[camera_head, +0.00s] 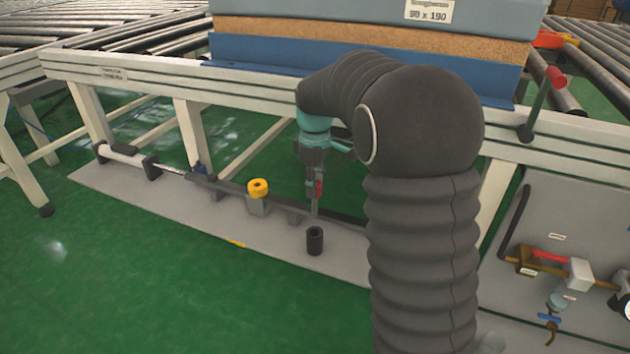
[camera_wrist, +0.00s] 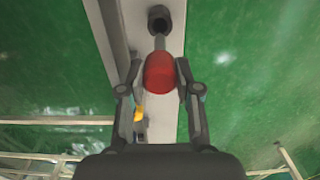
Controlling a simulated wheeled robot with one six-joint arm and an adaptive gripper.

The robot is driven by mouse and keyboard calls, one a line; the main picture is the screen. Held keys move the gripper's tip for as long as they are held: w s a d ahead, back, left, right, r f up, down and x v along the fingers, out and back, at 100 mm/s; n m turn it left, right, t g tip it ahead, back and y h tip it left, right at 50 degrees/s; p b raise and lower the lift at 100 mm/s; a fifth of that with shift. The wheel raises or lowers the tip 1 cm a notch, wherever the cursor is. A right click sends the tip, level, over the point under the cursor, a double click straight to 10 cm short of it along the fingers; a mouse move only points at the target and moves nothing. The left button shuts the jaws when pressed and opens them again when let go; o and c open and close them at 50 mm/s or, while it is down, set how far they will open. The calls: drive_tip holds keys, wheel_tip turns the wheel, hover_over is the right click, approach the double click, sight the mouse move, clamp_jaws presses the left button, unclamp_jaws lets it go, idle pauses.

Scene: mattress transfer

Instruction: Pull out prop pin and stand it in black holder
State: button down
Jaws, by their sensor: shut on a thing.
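The prop pin has a red grip (camera_head: 319,188) and a thin grey shaft (camera_head: 314,209). My gripper (camera_head: 316,184) is shut on the red grip, which also shows between the fingers in the wrist view (camera_wrist: 160,74). The pin hangs roughly upright with its shaft pointing down. The black holder (camera_head: 314,241) is a short upright cylinder on the grey base plate, just below the pin. In the wrist view the holder's dark opening (camera_wrist: 160,17) lies just beyond the shaft's end. The tip appears slightly above the holder, apart from it.
A long dark bar (camera_head: 230,187) runs along the grey plate (camera_head: 190,213) behind the holder. A yellow ring (camera_head: 258,187) sits on a grey block there. The conveyor frame (camera_head: 240,92) with a stacked mattress (camera_head: 350,42) stands above. Green floor lies in front.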

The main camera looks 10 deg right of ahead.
drive_tip(key=b, duration=0.2)
hover_over(315, 216)
drive_tip(key=shift+w+d+f, duration=0.1)
drive_tip(key=shift+w+f, duration=0.1)
drive_tip(key=shift+f, duration=0.95)
drive_tip(key=shift+w+f, duration=0.2)
drive_tip(key=shift+f, duration=0.9)
drive_tip(key=shift+p, duration=0.65)
drive_tip(key=shift+f+b, duration=1.95)
drive_tip(key=shift+f, duration=1.65)
drive_tip(key=c, duration=0.7)
unclamp_jaws()
wheel_tip(315, 216, up, 12)
